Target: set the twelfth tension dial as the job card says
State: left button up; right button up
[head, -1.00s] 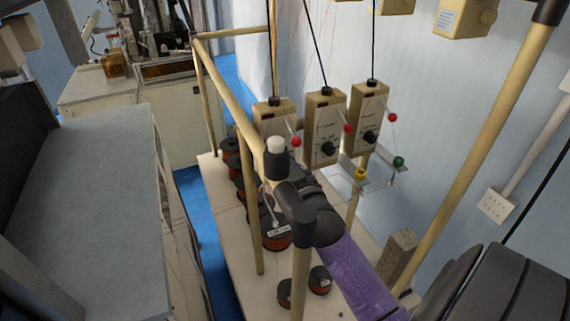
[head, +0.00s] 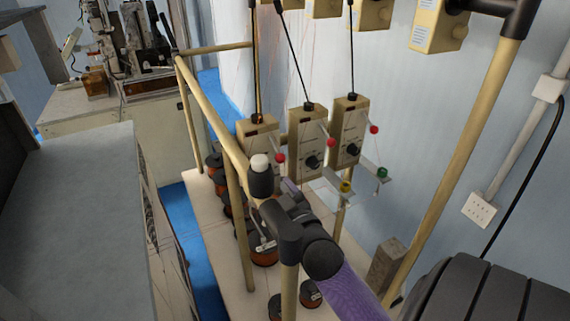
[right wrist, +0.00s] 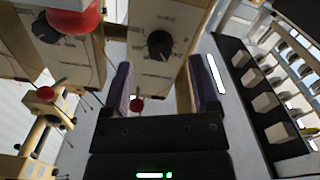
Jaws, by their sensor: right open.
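Three beige tension boxes, the left (head: 258,150), the middle (head: 306,137) and the right (head: 351,125), hang in a row in the head view. The middle and right boxes show black dials (head: 313,162) (head: 353,149). In the right wrist view, one box's black dial (right wrist: 160,44) faces me, with another dial (right wrist: 45,30) to its left. My right gripper (right wrist: 162,72) is open; its purple fingers stand left and right below the facing dial, apart from it. In the head view the frame partly hides this gripper. Dial numbers and settings are unreadable. No job card is identifiable. My left gripper is out of view.
A beige tube frame (head: 215,115) with black joints stands before the boxes. Red balls (head: 331,142) and a green one (head: 382,173) sit on thin arms beside them. Wire spools (head: 312,293) stand on the pale base below. A wall socket (head: 480,210) is at the right.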

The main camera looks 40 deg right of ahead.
jog(key=v, duration=0.6)
jog(key=shift+s+b, duration=0.35)
jog(key=shift+b, duration=0.1)
